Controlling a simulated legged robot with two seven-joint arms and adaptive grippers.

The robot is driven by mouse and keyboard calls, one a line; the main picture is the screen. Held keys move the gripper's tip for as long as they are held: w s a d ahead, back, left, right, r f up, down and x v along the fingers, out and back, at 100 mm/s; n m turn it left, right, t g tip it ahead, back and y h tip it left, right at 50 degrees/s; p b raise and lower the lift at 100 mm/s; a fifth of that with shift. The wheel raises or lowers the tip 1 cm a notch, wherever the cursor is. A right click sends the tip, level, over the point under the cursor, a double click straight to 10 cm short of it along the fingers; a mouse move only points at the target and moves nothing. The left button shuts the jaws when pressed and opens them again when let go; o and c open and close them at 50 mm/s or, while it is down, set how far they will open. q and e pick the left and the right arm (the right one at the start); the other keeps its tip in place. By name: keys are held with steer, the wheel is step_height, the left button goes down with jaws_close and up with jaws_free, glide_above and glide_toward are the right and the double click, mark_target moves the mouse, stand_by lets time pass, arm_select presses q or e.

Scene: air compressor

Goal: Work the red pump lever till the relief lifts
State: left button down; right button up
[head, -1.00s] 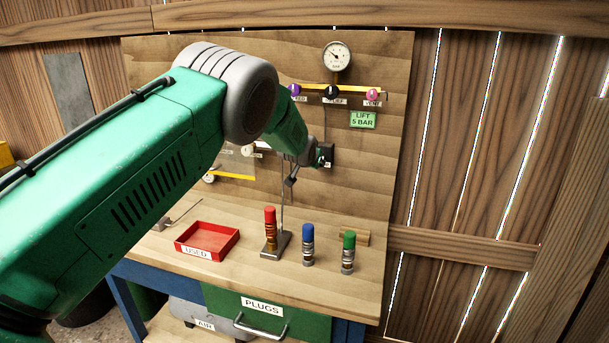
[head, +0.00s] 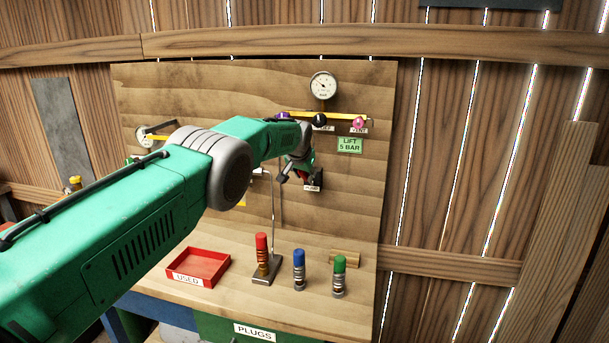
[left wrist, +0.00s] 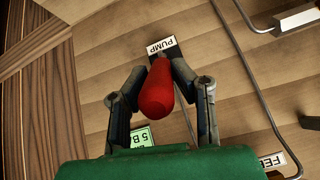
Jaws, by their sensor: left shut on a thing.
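The red pump lever (left wrist: 157,90) shows in the left wrist view, pointing towards the camera from the dark block with the PUMP label (left wrist: 163,46). My left gripper (head: 301,170) is shut on the lever, one finger on each side in the wrist view. In the head view the gripper hides most of the lever, beside the PUMP plate (head: 317,182). The round gauge (head: 323,86) is high on the board; its needle is too small to read. The black relief knob (head: 319,120) sits on the yellow bar below it. My right gripper is not in view.
A green LIFT 5 BAR label (head: 350,145) and a pink vent knob (head: 359,123) are right of the gripper. A purple knob (head: 282,117) is close to my forearm. Below stand a red tray (head: 170,275) and red, blue (head: 299,270) and green plugs (head: 339,277).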

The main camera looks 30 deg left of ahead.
arm_select(q)
steer(key=shift+w+r, duration=0.1)
steer(key=shift+r, duration=0.15)
steer(key=c, duration=1.4)
jaws_free()
steer(key=shift+o, duration=0.2)
steer(key=shift+w+a+f, duration=0.15)
steer(key=shift+w+f, duration=0.2)
steer(key=shift+s+r, duration=0.15)
steer(key=shift+s, duration=0.05)
steer(key=shift+s+r, duration=0.15)
steer(key=shift+r, duration=0.1)
steer(key=v, duration=1)
steer(key=shift+s+r, duration=0.2)
